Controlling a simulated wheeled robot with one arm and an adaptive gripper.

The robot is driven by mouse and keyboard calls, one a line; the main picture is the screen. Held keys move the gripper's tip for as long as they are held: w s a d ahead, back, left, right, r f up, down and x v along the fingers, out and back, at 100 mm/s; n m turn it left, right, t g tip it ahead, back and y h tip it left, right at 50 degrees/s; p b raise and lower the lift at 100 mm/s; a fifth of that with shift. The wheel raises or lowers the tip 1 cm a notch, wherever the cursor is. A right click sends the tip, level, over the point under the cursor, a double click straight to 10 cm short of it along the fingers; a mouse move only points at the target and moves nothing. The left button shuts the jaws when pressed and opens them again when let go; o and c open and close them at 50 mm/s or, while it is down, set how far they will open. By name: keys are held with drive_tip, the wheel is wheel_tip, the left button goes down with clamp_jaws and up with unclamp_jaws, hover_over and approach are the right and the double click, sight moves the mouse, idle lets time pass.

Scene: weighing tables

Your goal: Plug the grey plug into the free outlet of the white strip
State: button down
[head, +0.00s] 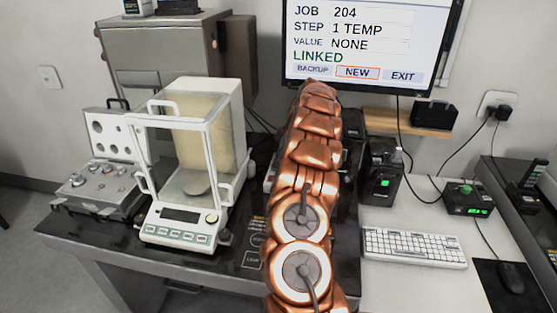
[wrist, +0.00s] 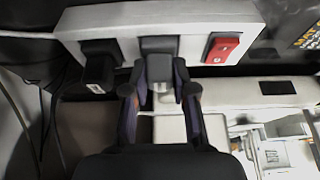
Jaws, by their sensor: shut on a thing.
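In the wrist view the white strip (wrist: 190,20) runs across the top, with a red switch (wrist: 222,47) at its right end. A black plug (wrist: 98,68) sits in the strip at the left. My gripper (wrist: 160,92) is shut on the grey plug (wrist: 159,70), which is at the middle of the strip, between the black plug and the switch. The plug overlaps the strip's face in the picture; I cannot tell whether its pins are inside an outlet. In the head view my copper-coloured arm hides my gripper and the grey plug.
In the head view a balance with a glass case (head: 185,170) stands left of my arm, beside an open weight case (head: 100,180). A monitor (head: 365,40) is behind. A keyboard (head: 414,248) and a small printer (head: 381,175) are to the right. Cables (wrist: 35,125) hang at left in the wrist view.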

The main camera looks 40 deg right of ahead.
drive_tip(key=c, duration=0.9)
unclamp_jaws()
drive_tip(key=shift+o, duration=0.2)
wheel_tip(320, 180, up, 10)
drive_tip(key=shift+f, duration=0.1)
